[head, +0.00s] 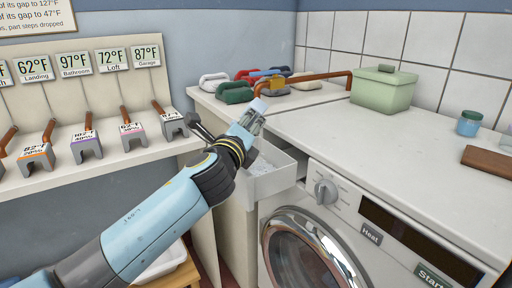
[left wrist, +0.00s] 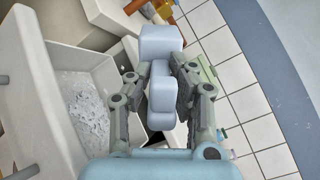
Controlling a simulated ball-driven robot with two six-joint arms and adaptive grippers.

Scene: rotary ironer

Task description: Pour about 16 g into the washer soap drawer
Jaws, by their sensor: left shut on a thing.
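My left gripper (head: 250,122) reaches in from the left, above the soap drawer. It is shut on a pale blue scoop-like thing, whose end (head: 260,105) shows past the fingers. In the left wrist view the left gripper (left wrist: 163,95) has its fingers on both sides of this thing's handle, and its blocky head (left wrist: 161,42) points away from the wrist. Whether it holds powder cannot be seen. The white soap drawer (head: 283,181) is pulled out of the washer (head: 335,215), with whitish powder (head: 262,168) inside. The powder also shows in the left wrist view (left wrist: 88,110). My right gripper is not in view.
The counter (head: 400,150) carries a green lidded box (head: 383,92), a teal jar (head: 469,123), a brown block (head: 487,161) and several coloured handled things (head: 235,92) at the back. A shelf at left holds several grey handled pieces (head: 131,135) below temperature signs.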

